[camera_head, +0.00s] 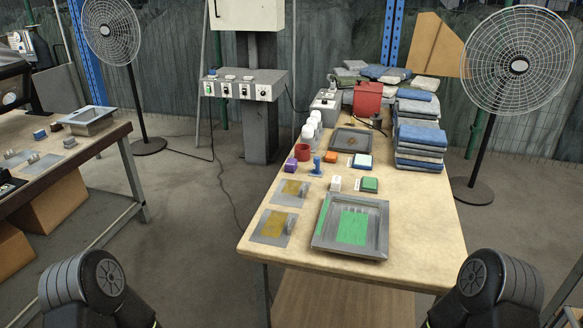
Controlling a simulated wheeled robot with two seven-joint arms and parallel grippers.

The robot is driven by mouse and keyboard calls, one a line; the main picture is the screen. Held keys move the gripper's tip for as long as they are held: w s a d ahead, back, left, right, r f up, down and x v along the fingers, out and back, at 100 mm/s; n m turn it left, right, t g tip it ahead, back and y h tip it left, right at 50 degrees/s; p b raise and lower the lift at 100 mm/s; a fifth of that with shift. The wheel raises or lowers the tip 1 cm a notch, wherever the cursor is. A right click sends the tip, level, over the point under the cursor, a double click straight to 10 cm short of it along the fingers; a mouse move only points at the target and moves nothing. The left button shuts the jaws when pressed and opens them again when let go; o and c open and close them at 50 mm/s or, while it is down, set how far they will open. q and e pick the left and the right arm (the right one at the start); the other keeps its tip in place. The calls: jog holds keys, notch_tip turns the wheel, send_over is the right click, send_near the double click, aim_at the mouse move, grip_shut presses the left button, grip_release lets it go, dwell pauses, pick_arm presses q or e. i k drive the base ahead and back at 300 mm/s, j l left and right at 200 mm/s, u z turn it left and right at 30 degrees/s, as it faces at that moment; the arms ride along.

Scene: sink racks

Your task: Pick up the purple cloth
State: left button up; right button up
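A small purple item (290,165) sits on the right-hand wooden table, near its left edge, beside a red cup-like object. It looks like a small block; I cannot tell whether it is cloth. It is the only clearly purple thing that I make out. Nothing touches it from above. Parts of both my arms show at the bottom left and bottom right corners, well apart from the purple item. Neither of my grippers is in view.
The table (275,254) holds a grey tray (380,232) with a green patch, a red cup (302,151), a blue stamp-like object (317,166), white bottles, a red box (367,100) and stacked folded cloths (421,142). Fans (517,67) stand either side.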

aim_at(290, 166)
jog(key=u, duration=1.25)
jog(key=i+u, duration=0.2)
jog(key=i, duration=0.35)
jog(key=i+l+u, duration=0.1)
jog(key=i+u, duration=0.15)
jog(key=i, duration=0.9)
jog(key=i+j+z, duration=0.1)
jog(key=i, duration=0.45)
jog(key=i+l+z, duration=0.15)
jog(key=i+z, duration=0.45)
jog(key=z, duration=0.2)
jog(key=i+z, duration=0.35)
jog(key=i+j+z, duration=0.15)
jog(key=i+z, duration=0.25)
jog(key=i+l+z, duration=0.15)
jog(key=i+z, duration=0.15)
jog(key=i, duration=0.75)
jog(key=i+z, duration=0.3)
jog(key=i, duration=0.7)
jog(key=i+z, duration=0.2)
jog(key=i, duration=0.45)
jog(key=i+j+z, duration=0.15)
jog(key=i, duration=0.45)
